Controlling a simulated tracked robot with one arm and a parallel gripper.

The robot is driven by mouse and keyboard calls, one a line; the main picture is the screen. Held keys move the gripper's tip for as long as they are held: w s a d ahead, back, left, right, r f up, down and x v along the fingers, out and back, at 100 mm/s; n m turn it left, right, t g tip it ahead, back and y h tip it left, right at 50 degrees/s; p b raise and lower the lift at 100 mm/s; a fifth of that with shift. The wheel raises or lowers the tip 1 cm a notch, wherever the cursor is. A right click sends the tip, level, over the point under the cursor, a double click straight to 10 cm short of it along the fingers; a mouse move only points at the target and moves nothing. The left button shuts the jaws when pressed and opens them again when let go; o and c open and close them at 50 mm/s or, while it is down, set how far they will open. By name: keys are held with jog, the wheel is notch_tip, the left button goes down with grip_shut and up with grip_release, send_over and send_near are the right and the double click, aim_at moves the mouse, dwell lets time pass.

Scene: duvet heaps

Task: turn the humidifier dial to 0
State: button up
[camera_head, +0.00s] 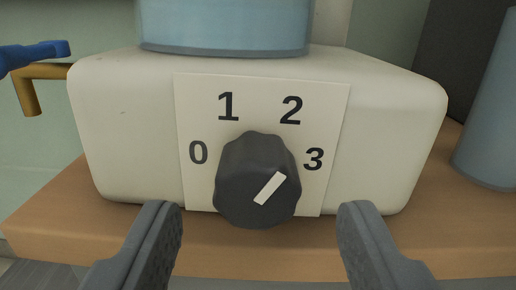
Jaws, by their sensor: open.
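The humidifier (130,130) is a cream box with a blue tank (225,28) on top. Its front carries a pale plate (195,185) marked 0, 1, 2 and 3 in an arc. A dark, ridged dial (240,165) sits in the middle of the plate. The white mark (270,188) on the dial slants up to the right, pointing between 2 and 3, closer to 3. My gripper (259,215) is open, with one finger low on each side of the dial. Neither finger appears to touch it.
The humidifier stands on a brown wooden surface (60,225) with its front edge near me. A blue-grey cylinder (490,120) stands at the right. A yellow-brown bracket (30,90) and a blue bar (35,55) show at the upper left.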

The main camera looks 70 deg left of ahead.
aim_at(258, 187)
jog(key=shift+x, duration=1.25)
jog(key=shift+r, duration=0.1)
jog(key=c, duration=1)
